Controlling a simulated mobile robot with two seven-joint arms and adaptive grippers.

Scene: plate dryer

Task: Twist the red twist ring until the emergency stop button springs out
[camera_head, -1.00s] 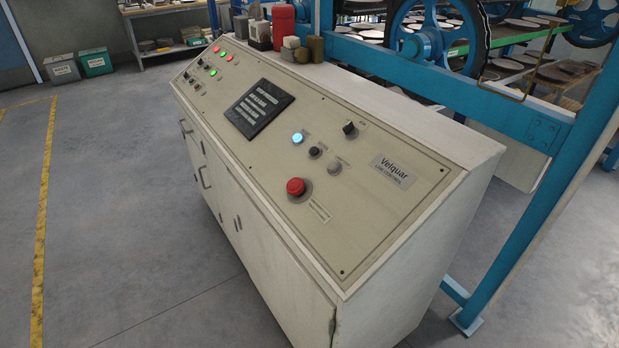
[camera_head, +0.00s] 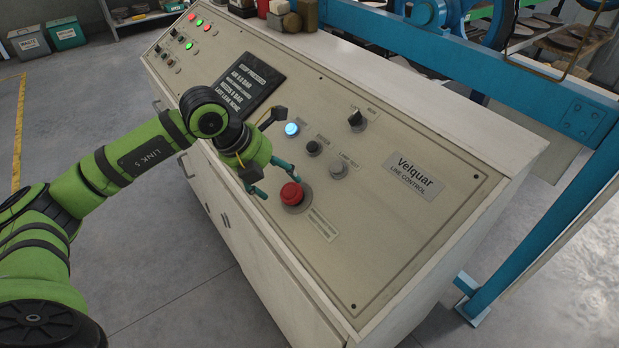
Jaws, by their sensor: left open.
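The red emergency stop button (camera_head: 291,193) sits on the sloping panel of the beige control console (camera_head: 380,256), in a round grey collar. I cannot make out its twist ring apart from the red head. My left gripper (camera_head: 274,178) is open and empty. Its teal fingertips are just up and left of the button, and I cannot tell whether they touch it. The button's red top shows clear of the fingers. My right gripper is not in view.
A lit blue button (camera_head: 292,129), a black button (camera_head: 312,148), a grey button (camera_head: 338,168) and a black selector knob (camera_head: 356,118) are close by on the panel. A dark display (camera_head: 250,82) is behind my left wrist. A blue frame post (camera_head: 540,230) stands at right.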

